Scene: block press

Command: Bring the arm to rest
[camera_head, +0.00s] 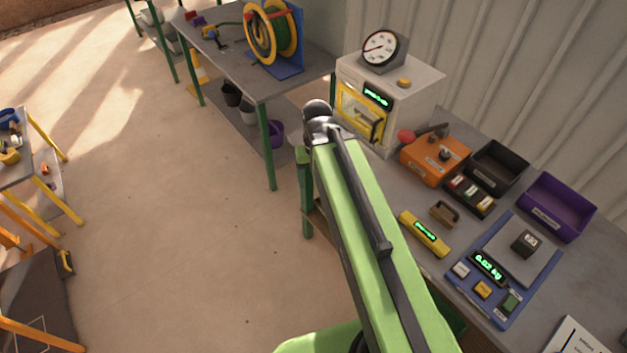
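My green arm (362,225) reaches up from the bottom of the head view, with a dark rod along it. It ends in a dark rounded joint (318,112) near the left front corner of the right-hand bench, in front of the white press machine. My gripper's fingers do not show; anything past that joint is hidden or out of view. I cannot see anything held.
The right bench carries the white machine (412,88) with a dial gauge (380,49), an orange box (436,158), a black bin (499,165), a purple bin (557,206), a yellow device (424,234) and a blue scale (541,262). Another bench (262,84) holds a yellow reel (262,35). Open floor (180,220) lies left.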

